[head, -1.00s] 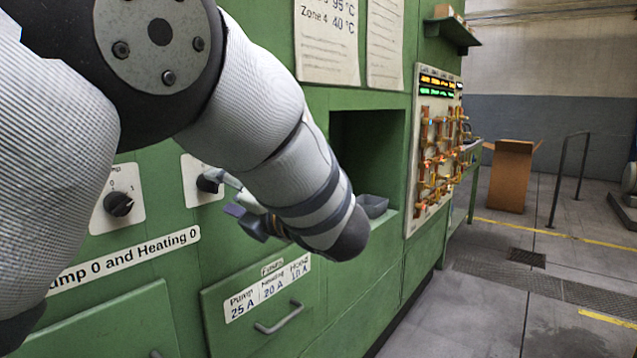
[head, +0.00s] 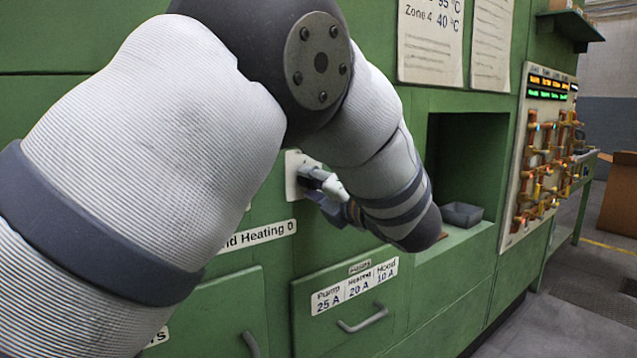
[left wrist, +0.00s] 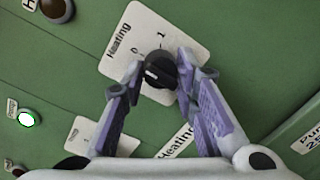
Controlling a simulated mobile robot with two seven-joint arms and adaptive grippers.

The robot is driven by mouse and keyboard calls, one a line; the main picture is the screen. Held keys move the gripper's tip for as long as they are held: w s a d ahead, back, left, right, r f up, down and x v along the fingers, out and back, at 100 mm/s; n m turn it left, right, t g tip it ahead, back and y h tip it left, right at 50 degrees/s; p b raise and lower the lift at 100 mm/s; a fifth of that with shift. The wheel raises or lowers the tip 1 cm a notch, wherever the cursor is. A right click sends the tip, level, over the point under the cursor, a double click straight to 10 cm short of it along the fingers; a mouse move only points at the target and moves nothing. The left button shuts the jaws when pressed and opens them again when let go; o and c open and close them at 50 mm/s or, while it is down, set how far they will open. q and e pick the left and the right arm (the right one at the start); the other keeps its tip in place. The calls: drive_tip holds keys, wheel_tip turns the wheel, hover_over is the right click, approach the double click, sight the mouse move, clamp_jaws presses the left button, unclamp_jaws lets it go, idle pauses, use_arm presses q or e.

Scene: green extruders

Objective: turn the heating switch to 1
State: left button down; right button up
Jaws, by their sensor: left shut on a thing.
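The heating switch is a black round knob (left wrist: 158,70) on a white plate (left wrist: 125,42) marked "Heating", 0 and 1, in the left wrist view. A short white mark shows on the knob; I cannot tell for sure which number it stands at. My left gripper (left wrist: 161,64) has its purple fingers on both sides of the knob and is shut on it. In the head view my left gripper (head: 327,184) is at the white switch plate (head: 292,172) and hides the knob. My right gripper is not in view.
A lit button (left wrist: 26,118) and a dark knob (left wrist: 57,8) are on the green panel. Below the switch is a fuse drawer (head: 345,300) with a handle. To the right are a recess with a grey tray (head: 462,214) and a board of pipes (head: 540,170).

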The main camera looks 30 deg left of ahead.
use_arm(q)
drive_tip(key=shift+m, duration=0.3)
drive_tip(key=m, duration=0.5)
drive_tip(key=shift+r+m+g, duration=0.1)
drive_tip(key=shift+m+g, duration=0.2)
drive_tip(key=m, duration=0.5)
drive_tip(key=shift+g, duration=0.3)
drive_tip(key=c, duration=1.3)
unclamp_jaws()
drive_tip(key=shift+d, duration=0.1)
